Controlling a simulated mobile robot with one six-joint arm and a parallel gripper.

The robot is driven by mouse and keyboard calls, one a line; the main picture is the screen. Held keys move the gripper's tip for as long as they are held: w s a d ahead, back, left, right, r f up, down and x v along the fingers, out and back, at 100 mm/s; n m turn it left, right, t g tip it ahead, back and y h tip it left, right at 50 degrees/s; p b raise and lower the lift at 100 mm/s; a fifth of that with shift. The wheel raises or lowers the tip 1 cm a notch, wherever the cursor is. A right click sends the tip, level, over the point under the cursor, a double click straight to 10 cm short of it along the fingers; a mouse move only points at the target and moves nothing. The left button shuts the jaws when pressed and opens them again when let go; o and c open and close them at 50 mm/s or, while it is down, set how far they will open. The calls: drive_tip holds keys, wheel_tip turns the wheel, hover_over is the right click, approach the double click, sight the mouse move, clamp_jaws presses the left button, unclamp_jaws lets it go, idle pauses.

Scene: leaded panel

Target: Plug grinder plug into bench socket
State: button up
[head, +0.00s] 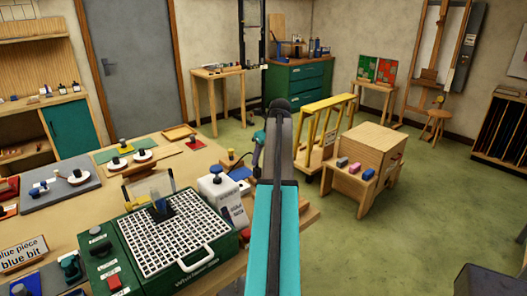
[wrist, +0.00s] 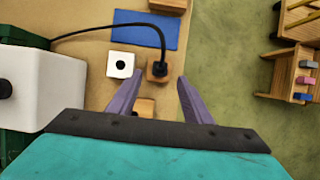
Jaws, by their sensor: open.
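The black grinder plug (wrist: 159,68) stands on a small wooden block in the wrist view, its black cable (wrist: 110,29) arching up and away to the left. A white square plate with a dark round hole (wrist: 120,65), which looks like the bench socket, lies just left of the plug with nothing in it. My gripper (wrist: 160,77) is open and empty, with its two purple-grey fingers pointing toward the plug. The plug appears between or just beyond the fingertips; the height gap cannot be told. In the head view my arm hides part of this area.
The green grinder (head: 170,240) with its white grid top stands on the bench. A white container (head: 222,196) is beside it. A blue mat (wrist: 146,30) lies beyond the plug. Another wooden block (wrist: 144,106) sits between my fingers' bases. The bench edge is close on the right.

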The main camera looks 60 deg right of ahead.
sight(258, 168)
drive_tip(key=shift+p+x, duration=0.85)
drive_tip(key=shift+x, duration=3.35)
drive_tip(key=shift+c, duration=0.2)
clamp_jaws()
